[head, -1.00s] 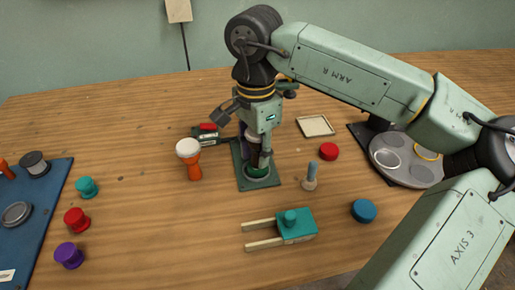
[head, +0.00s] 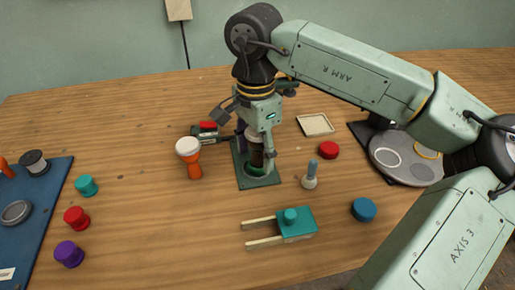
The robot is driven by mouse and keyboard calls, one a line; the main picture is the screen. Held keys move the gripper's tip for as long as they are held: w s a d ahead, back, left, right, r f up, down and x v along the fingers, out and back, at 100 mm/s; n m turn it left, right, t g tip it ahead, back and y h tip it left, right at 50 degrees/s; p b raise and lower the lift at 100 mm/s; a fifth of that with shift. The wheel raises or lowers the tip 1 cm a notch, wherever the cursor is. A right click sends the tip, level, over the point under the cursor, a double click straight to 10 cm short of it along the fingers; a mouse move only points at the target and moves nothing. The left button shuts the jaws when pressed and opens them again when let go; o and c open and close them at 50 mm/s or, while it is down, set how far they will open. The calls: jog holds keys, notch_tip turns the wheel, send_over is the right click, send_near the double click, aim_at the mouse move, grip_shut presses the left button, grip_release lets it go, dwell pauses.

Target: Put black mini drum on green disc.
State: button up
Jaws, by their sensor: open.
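The black mini drum (head: 256,157), dark with a pale top, stands upright between the fingers of my gripper (head: 256,152). Its lower end is over the green disc (head: 252,172), which lies on a dark green square plate (head: 258,183). The drum appears to rest on the disc, but the exact contact is too small to tell. My gripper is open, with one finger at each side of the drum. The fingers and wrist hide part of the drum.
An orange goblet drum with a white top (head: 189,158) stands close left. A small peg-like piece (head: 311,175) and a red knob (head: 328,150) are close right. A teal block with two prongs (head: 291,223) lies in front. A blue mat (head: 42,205) is far left.

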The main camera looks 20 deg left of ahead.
notch_tip(320, 180, up, 12)
jog(key=shift+w+a+r, duration=0.1)
jog(key=shift+c, duration=0.4)
dwell(0.9)
